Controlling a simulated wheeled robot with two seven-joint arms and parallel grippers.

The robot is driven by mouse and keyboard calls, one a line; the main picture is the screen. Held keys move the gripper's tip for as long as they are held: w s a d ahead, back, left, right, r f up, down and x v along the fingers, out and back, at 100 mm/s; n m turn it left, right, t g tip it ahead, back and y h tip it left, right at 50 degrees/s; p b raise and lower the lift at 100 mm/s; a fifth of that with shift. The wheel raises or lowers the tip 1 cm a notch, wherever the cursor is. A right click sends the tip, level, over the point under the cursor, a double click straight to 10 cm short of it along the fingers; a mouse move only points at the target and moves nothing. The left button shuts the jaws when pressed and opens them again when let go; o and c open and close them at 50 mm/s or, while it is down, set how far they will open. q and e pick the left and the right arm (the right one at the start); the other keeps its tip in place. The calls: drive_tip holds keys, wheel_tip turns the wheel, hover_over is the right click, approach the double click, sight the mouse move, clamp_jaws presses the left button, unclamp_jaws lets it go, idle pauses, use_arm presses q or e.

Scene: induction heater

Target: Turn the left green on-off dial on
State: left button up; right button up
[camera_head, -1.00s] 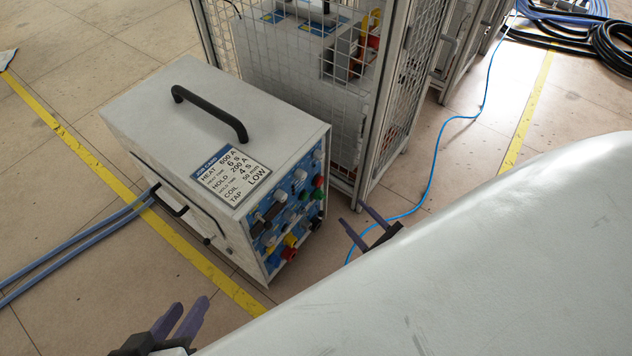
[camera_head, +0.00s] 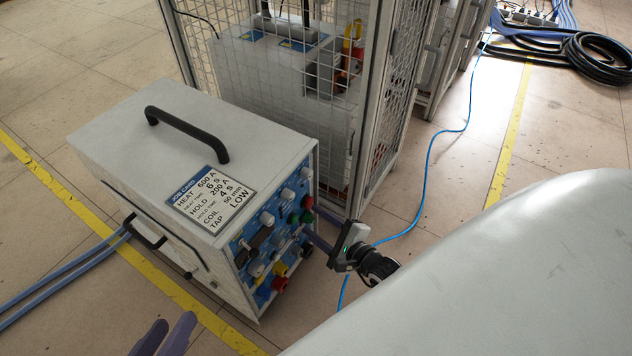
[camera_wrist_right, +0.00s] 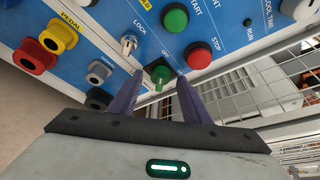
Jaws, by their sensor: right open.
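The green on-off dial (camera_wrist_right: 160,75) is low on the blue front panel in the right wrist view, with an OFF mark beside it. My right gripper (camera_wrist_right: 158,92) is open, with one purple finger on each side of the dial in that view; I cannot tell whether they touch it. In the head view my right gripper (camera_head: 318,228) reaches the right side of the heater's panel (camera_head: 270,235). My left gripper (camera_head: 165,336) is open and empty at the bottom edge, in front of the heater.
A green start button (camera_wrist_right: 174,18) and a red stop button (camera_wrist_right: 198,55) sit close to the dial. A metal lock switch (camera_wrist_right: 129,45) is on its other side. A wire-mesh cage (camera_head: 270,85) stands just behind the heater. A blue cable (camera_head: 430,165) lies on the floor.

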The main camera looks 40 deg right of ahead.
drive_tip(key=shift+w, duration=0.1)
drive_tip(key=c, duration=1)
drive_tip(key=shift+m, duration=0.3)
drive_tip(key=m+y, duration=0.1)
drive_tip(key=m+g, duration=0.1)
drive_tip(key=shift+w+d+r+m+y, duration=0.1)
drive_tip(key=shift+d+m+y, duration=0.2)
drive_tip(key=shift+y, duration=0.1)
drive_tip(key=m+y, duration=0.1)
drive_tip(key=m+g, duration=0.1)
drive_tip(key=m, duration=0.1)
drive_tip(key=shift+w+d+y, duration=0.15)
drive_tip(key=shift+y, duration=0.25)
drive_tip(key=m+g+y, duration=0.1)
drive_tip(key=m+y, duration=0.1)
drive_tip(key=m, duration=0.1)
drive_tip(key=shift+d, duration=0.1)
drive_tip(key=m+y, duration=0.1)
drive_tip(key=m, duration=0.1)
drive_tip(key=shift+w+d+m+y, duration=0.1)
drive_tip(key=shift+m+y, duration=0.2)
drive_tip(key=shift+m, duration=0.1)
drive_tip(key=shift+m+y, duration=0.3)
